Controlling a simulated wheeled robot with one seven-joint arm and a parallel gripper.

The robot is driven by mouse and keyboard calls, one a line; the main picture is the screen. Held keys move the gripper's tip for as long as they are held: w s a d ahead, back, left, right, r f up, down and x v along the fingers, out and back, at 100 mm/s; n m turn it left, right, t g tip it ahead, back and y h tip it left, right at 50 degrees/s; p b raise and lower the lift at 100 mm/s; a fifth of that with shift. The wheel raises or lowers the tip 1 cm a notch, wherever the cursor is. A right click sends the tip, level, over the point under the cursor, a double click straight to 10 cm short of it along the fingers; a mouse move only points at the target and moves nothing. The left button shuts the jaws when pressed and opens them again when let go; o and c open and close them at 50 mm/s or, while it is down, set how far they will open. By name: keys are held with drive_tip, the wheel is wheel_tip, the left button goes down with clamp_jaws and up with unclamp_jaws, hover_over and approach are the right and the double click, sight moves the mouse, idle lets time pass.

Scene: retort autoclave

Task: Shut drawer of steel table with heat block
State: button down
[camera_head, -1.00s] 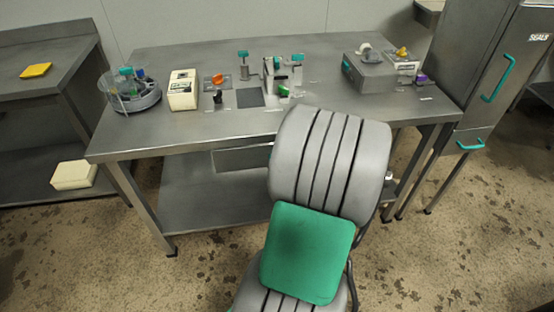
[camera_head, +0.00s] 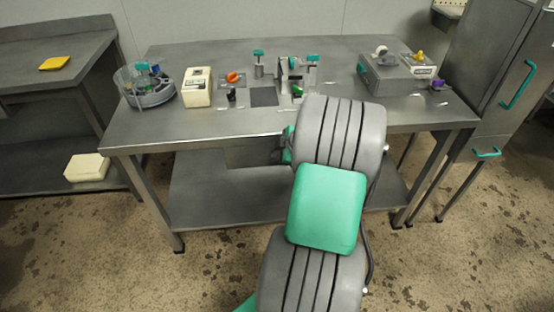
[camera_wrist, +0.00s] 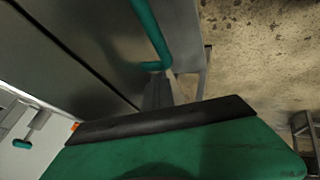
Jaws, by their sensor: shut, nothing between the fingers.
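The steel table (camera_head: 135,133) stands ahead, with its drawer (camera_head: 250,155) under the front edge of the top, partly hidden by my arm. How far the drawer stands out is hard to tell. The wrist view shows a steel panel (camera_wrist: 95,40) with a teal bar handle (camera_wrist: 150,32), which looks like the drawer front. My gripper (camera_wrist: 158,88) is shut and empty, with its fingertips close to the lower end of that handle; contact cannot be told. In the head view my arm hides the gripper's fingers.
A round rack (camera_head: 148,96), a cream box (camera_head: 197,88) and small fixtures stand on the tabletop. A steel cabinet (camera_head: 495,70) with teal handles is at right. Another steel bench (camera_head: 60,78) is at left. The table's lower shelf (camera_head: 220,198) looks empty.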

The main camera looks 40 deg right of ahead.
drive_tip(key=shift+w+d+r, duration=0.2)
drive_tip(key=shift+w+d, duration=0.1)
drive_tip(key=shift+w, duration=0.15)
drive_tip(key=s+a+r, duration=0.2)
drive_tip(key=s+r, duration=0.6)
drive_tip(key=s, duration=0.2)
drive_tip(key=w+a+r+m+g+p, duration=0.25)
drive_tip(key=a+r+p, duration=0.5)
drive_tip(key=a, duration=0.65)
drive_tip(key=s+a+r+m+g+p, duration=0.1)
drive_tip(key=s+a+r+m+p, duration=0.2)
drive_tip(key=a, duration=0.4)
drive_tip(key=s+a+r+m+p, duration=0.3)
drive_tip(key=s+a+r+m, duration=0.1)
drive_tip(key=a, duration=0.4)
drive_tip(key=shift+a+r+g+h, duration=0.15)
drive_tip(key=shift+r+g+h, duration=0.2)
drive_tip(key=shift+r, duration=0.4)
